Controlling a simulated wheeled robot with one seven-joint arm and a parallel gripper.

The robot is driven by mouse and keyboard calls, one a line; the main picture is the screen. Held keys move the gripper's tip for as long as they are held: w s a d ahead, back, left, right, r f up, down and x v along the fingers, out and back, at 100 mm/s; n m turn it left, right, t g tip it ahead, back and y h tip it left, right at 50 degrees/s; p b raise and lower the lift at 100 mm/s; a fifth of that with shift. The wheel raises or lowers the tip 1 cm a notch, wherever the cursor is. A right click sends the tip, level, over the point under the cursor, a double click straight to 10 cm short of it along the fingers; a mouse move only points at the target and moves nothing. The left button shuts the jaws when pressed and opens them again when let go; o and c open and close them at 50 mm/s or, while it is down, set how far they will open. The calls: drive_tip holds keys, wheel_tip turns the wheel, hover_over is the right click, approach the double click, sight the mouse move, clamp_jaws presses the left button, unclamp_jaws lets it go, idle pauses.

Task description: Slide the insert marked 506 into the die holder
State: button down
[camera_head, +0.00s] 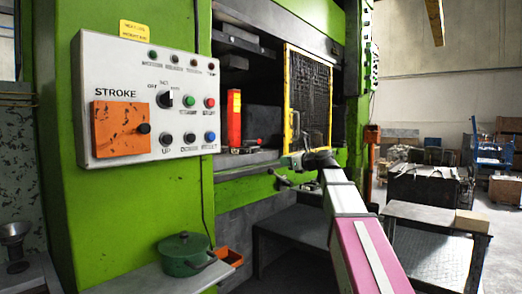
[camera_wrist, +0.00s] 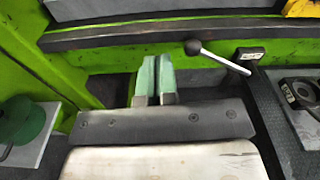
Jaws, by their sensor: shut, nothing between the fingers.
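My gripper (camera_wrist: 154,80) shows in the wrist view with its two green fingers shut together and nothing between them. In the head view my gripper (camera_head: 291,161) is small, in front of the press bed edge. At the right edge of the wrist view a dark block with a round opening (camera_wrist: 299,92) carries a pale label; I cannot read its number, so I cannot tell if it is insert 506. It lies right of my fingers, well apart from them. I cannot make out the die holder for certain in either view.
A lever with a black knob (camera_wrist: 193,47) sticks out just right of my fingers. The green press has a control panel (camera_head: 150,100) and a yellow-framed mesh guard (camera_head: 308,95). A green pot (camera_head: 185,254) stands on a shelf at lower left. A table (camera_head: 430,215) stands at right.

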drive_tip(key=m, duration=0.1)
approach(255, 147)
drive_tip(key=shift+y, duration=0.3)
drive_tip(key=x, duration=0.7)
drive_tip(key=shift+w+a+f, duration=0.15)
drive_tip(key=shift+w+f, duration=0.15)
drive_tip(key=shift+f, duration=0.05)
drive_tip(key=x, duration=0.8)
drive_tip(key=shift+w+r, duration=0.1)
drive_tip(key=shift+w, duration=0.1)
drive_tip(key=shift+s, duration=0.15)
